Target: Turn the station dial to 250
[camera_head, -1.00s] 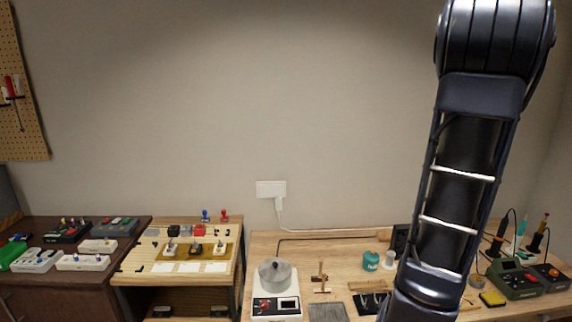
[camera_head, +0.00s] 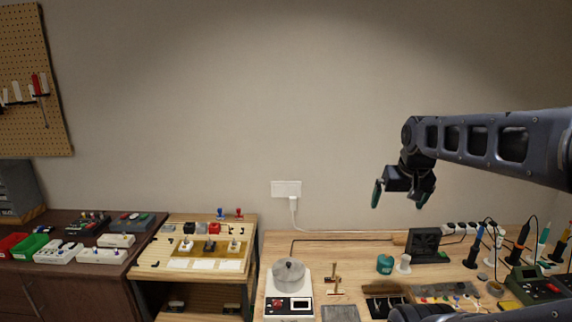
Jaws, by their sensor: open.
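A dark green soldering station (camera_head: 528,286) stands at the right end of the wooden bench, partly cut off by the frame edge. It has a small display, and a red spot shows on its front. I cannot read any number or make out the dial's setting from here. My gripper (camera_head: 401,199) hangs in the air in front of the wall, to the left of the station and above the bench. Its two fingers are spread apart and point down, with nothing between them.
Soldering irons in holders (camera_head: 518,242) and a black fan box (camera_head: 424,243) stand near the station. A metal pot (camera_head: 289,271) sits on a white hot plate (camera_head: 301,305). A teal jar (camera_head: 384,264) is mid-bench. The air around my gripper is clear.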

